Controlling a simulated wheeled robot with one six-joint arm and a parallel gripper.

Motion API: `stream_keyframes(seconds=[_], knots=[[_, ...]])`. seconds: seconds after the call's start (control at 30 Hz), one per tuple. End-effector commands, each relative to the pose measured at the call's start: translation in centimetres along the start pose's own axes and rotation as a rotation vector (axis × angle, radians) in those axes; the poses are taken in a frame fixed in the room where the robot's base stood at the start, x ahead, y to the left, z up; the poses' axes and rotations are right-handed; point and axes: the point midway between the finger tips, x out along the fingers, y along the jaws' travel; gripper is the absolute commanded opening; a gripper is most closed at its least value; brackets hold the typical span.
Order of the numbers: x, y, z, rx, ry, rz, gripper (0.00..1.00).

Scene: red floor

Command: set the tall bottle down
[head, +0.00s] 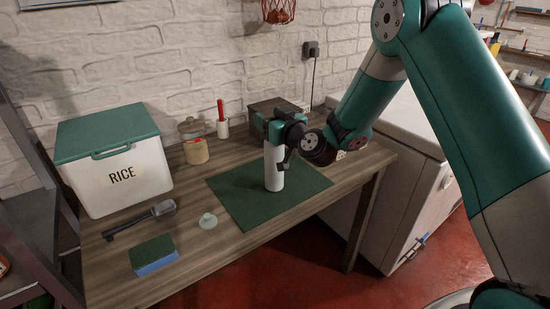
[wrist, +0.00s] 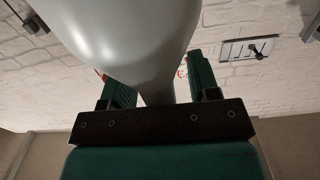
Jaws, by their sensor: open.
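The tall bottle (head: 273,168) is white and stands upright on a dark green mat (head: 235,201) on the wooden table. In the wrist view the bottle (wrist: 120,40) is large, pale and close in front of the jaws. My gripper (head: 276,137) is at the bottle's upper part, which it partly hides in the head view. In the wrist view my gripper (wrist: 160,88) has its two fingers apart, with the bottle's narrow part between them. The jaws are open, and the bottle's base appears to rest on the mat.
A rice bin (head: 112,165) stands at the left, with a dark-handled tool (head: 138,219), a sponge (head: 153,254) and a small pale round object (head: 208,221) nearby. A jar (head: 194,143), a red-topped item (head: 222,121) and a dark box (head: 272,107) stand behind. The mat's front is clear.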

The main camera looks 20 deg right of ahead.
Motion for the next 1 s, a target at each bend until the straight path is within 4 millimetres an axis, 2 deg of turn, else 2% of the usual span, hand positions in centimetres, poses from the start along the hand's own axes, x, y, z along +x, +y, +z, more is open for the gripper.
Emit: stream_keyframes(seconds=[0.07,0.1,0.3,0.33,0.6,0.77,0.87,1.0], knots=[[0.0,0.0,0.0,0.000,0.000,0.000,0.56],[0.0,0.0,0.0,0.000,0.000,0.000,0.51],[0.0,0.0,0.0,0.000,0.000,0.000,0.05],[0.0,0.0,0.0,0.000,0.000,0.000,0.00],[0.0,0.0,-0.1,0.000,0.001,0.000,0.00],[0.0,0.0,-1.1,-0.001,0.003,0.000,0.00],[0.0,0.0,-2.5,-0.003,0.005,0.000,0.00],[0.0,-0.1,-5.6,-0.004,0.007,-0.002,0.00]])
